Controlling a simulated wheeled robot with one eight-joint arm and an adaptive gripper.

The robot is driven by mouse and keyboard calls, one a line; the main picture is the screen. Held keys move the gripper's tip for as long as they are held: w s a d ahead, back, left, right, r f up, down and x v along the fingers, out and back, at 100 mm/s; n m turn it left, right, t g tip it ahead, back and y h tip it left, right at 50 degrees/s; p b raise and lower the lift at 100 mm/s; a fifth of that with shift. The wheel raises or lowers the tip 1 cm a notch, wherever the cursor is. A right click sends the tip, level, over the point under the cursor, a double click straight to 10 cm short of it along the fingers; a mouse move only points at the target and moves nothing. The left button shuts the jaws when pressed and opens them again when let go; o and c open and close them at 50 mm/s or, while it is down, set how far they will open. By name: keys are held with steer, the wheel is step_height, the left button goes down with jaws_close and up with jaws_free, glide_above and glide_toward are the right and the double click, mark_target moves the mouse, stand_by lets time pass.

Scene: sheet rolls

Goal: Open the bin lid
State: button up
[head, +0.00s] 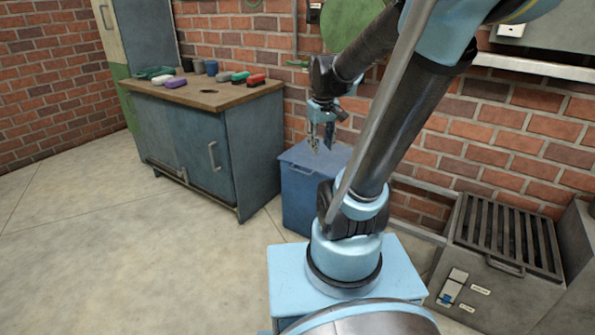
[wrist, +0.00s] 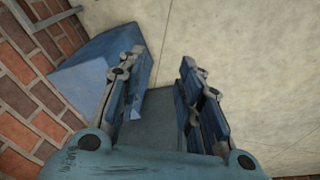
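The blue bin (head: 300,203) stands on the floor by the brick wall, right of the workbench. Its flat blue lid (head: 300,155) looks shut, with a small handle-like detail at its front edge. My arm hides the right part of the bin. My gripper (head: 321,142) points down above or just behind the lid; I cannot tell whether it touches. In the wrist view, the two fingers (wrist: 160,65) are spread apart with nothing held between them. A blue box-like shape (wrist: 95,65) lies left of them, and a grey-blue surface shows between them; I cannot tell which parts these are.
A workbench cabinet (head: 215,140) with several small coloured items on top stands close left of the bin. A grey slatted metal unit (head: 500,255) stands at right. The brick wall (head: 455,155) is close behind. The floor (head: 130,250) at front left is clear.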

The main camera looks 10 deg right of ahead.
steer(key=w+a+f+n, duration=0.2)
steer(key=w+n, duration=0.1)
steer(key=w, duration=1.4)
steer(key=n+h, duration=0.1)
steer(key=n, duration=0.2)
glide_toward(298, 171)
steer(key=x, duration=0.8)
steer(key=shift+w+f, duration=0.1)
steer(key=shift+w, duration=0.1)
jaws_close()
